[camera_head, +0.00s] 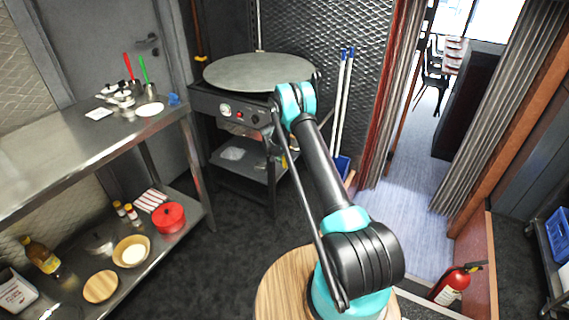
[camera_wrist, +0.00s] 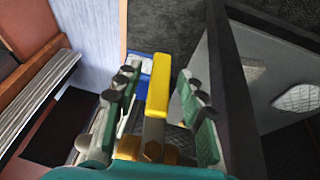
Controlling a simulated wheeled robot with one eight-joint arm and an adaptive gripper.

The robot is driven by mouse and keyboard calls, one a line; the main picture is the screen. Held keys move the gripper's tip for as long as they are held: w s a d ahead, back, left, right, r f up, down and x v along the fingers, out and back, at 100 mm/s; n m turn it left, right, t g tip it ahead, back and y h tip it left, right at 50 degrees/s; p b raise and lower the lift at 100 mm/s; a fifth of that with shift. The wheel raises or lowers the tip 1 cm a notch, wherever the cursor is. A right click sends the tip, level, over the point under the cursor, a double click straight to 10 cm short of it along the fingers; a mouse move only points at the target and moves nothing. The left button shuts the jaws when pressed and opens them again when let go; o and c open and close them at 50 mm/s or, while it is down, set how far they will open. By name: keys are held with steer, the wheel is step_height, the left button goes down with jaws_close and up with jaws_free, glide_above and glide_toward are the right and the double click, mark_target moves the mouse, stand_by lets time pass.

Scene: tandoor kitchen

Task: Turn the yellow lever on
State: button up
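The yellow lever (camera_wrist: 158,84) stands between the two fingers of my gripper (camera_wrist: 160,80) in the wrist view, with a gap showing on each side near the fingertips. A brass-coloured valve body (camera_wrist: 150,150) shows at its lower end, partly hidden by the gripper. My gripper is open around the lever. In the head view a small bit of the yellow lever (camera_head: 284,161) shows beside the front of the round-topped griddle stand (camera_head: 230,112). My gripper is mostly hidden there behind my arm.
A steel worktable (camera_head: 60,150) with a lower shelf stands at the left. A blue bucket (camera_head: 342,165) with two white poles (camera_head: 341,100) is right of the stand. A red fire extinguisher (camera_head: 452,285) stands at lower right. The stand's dark leg (camera_wrist: 232,90) is close beside my right finger.

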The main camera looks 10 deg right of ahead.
steer(key=shift+w+d+f, duration=0.1)
steer(key=shift+d+f, duration=0.05)
steer(key=shift+f, duration=0.3)
jaws_close()
